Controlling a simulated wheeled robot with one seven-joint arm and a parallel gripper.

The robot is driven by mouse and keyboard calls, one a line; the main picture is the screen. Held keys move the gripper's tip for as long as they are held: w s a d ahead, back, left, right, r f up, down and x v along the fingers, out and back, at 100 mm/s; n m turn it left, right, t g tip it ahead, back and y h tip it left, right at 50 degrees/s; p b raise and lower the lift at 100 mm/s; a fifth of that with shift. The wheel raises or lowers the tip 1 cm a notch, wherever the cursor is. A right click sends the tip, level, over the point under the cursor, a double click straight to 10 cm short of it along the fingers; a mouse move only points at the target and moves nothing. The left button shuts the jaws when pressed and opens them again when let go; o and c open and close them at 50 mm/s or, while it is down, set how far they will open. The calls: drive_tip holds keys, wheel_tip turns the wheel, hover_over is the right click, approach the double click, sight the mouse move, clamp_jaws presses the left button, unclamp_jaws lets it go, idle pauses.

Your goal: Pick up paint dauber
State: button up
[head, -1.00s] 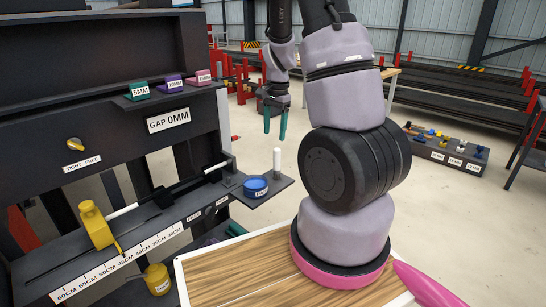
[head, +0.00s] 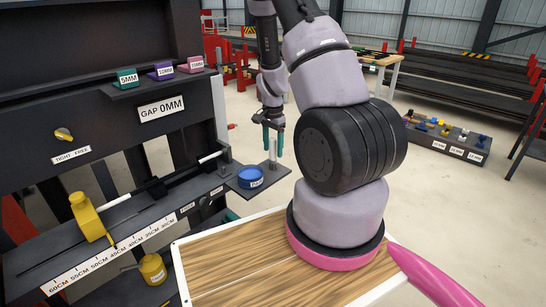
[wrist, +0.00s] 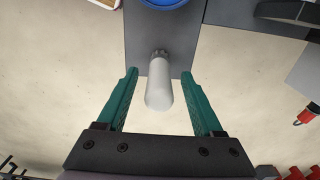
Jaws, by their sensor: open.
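The paint dauber (head: 273,148) looks like a slim white upright stick on a small dark shelf (head: 238,186), beside a blue paint pot (head: 250,176). In the wrist view the dauber (wrist: 158,90) lies between my two green fingers, with clear space on both sides. My gripper (head: 273,152) is open and empty, pointing down at the dauber in the head view. In the wrist view my gripper (wrist: 160,74) has its fingertips on either side of the dauber, and I see no contact. The blue pot (wrist: 163,3) is cut off at the top edge.
A dark rack on the left carries a yellow clamp (head: 88,217), a yellow can (head: 152,269) and labelled blocks (head: 162,71) on an upper shelf. A wooden worktop (head: 240,262) lies in front. The floor right of the small shelf is open.

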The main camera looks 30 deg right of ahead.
drive_tip(key=shift+f, duration=0.6)
clamp_jaws()
drive_tip(key=shift+r, duration=0.1)
wheel_tip(320, 180, up, 10)
drive_tip(key=shift+f, duration=0.1)
